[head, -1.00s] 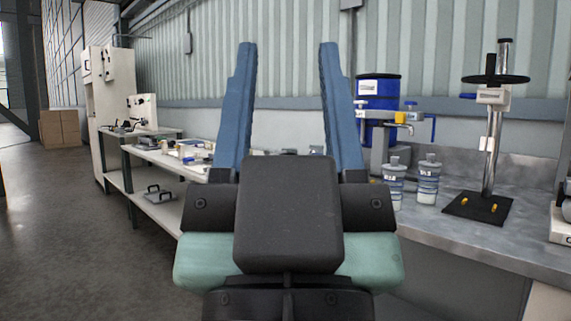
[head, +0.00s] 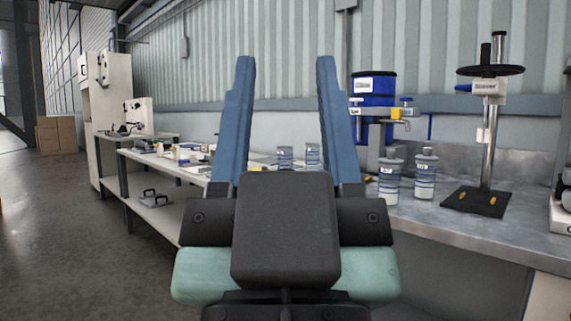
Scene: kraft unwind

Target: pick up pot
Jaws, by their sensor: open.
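My gripper (head: 286,62) is open and empty, with its two blue fingers pointing up in the middle of the head view. Two pale lidded pots with dark bands and labels stand on the right-hand bench: a left pot (head: 389,184) and a right pot (head: 425,180). Both are upright, beside the right finger and apart from it. Two smaller-looking similar pots, a left one (head: 285,158) and a right one (head: 312,156), show between the fingers, farther back. Their lower parts are partly hidden by my gripper. I cannot tell which one the task means.
A blue drum (head: 374,90) with a tap stands behind the near pots. A press-like stand (head: 487,145) with a black wheel is on the right of the grey bench (head: 470,235). A long cluttered table (head: 170,166) runs left. Floor at the left is open.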

